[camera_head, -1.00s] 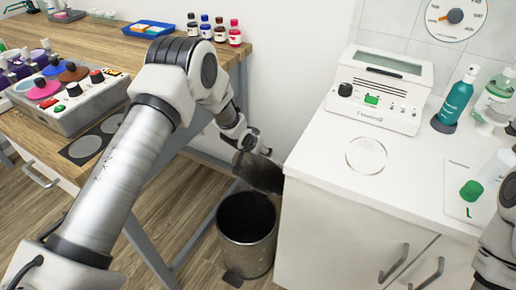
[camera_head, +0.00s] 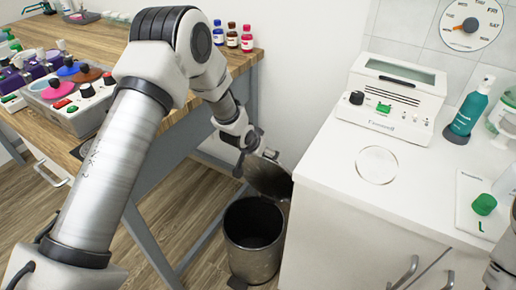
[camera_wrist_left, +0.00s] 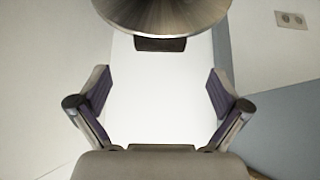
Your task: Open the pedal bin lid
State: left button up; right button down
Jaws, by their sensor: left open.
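The pedal bin (camera_head: 254,258) is a dark metal cylinder on the floor between the wooden table and the white cabinet. Its round lid (camera_head: 270,180) stands raised and tilted up at the back, so the dark inside shows. My left gripper (camera_head: 252,157) is at the upper edge of the lid. In the left wrist view my left gripper (camera_wrist_left: 160,82) is open with nothing between its fingers. The shiny lid (camera_wrist_left: 160,12) shows just beyond the fingertips, with a dark block below it. I cannot tell whether gripper and lid touch. My right gripper is out of view.
The wooden table (camera_head: 118,50) with its leg stands left of the bin. The white cabinet (camera_head: 340,215) stands close on the right, with a device (camera_head: 390,105) and bottles on top. Bare wooden floor (camera_head: 185,205) lies left of the bin.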

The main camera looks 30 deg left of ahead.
pick_arm(q)
jog(key=v, duration=0.5)
jog(key=shift+s+r, duration=0.15)
jog(key=shift+r, duration=0.05)
jog(key=s+d+f+g+p, duration=0.25)
jog(key=s+f+p, duration=0.2)
jog(key=s, duration=0.55)
jog(key=s+d+f+g+p, duration=0.1)
jog(key=s+f+g+p, duration=0.25)
jog(key=s+f, duration=0.4)
jog(key=s+r+n+g+p, duration=0.1)
jog(key=s+r+p, duration=0.1)
jog(key=s, duration=1.7)
jog(key=shift+s+d+r+y+p, duration=0.25)
jog(key=shift+s+y+p, duration=0.1)
jog(key=shift+p, duration=0.15)
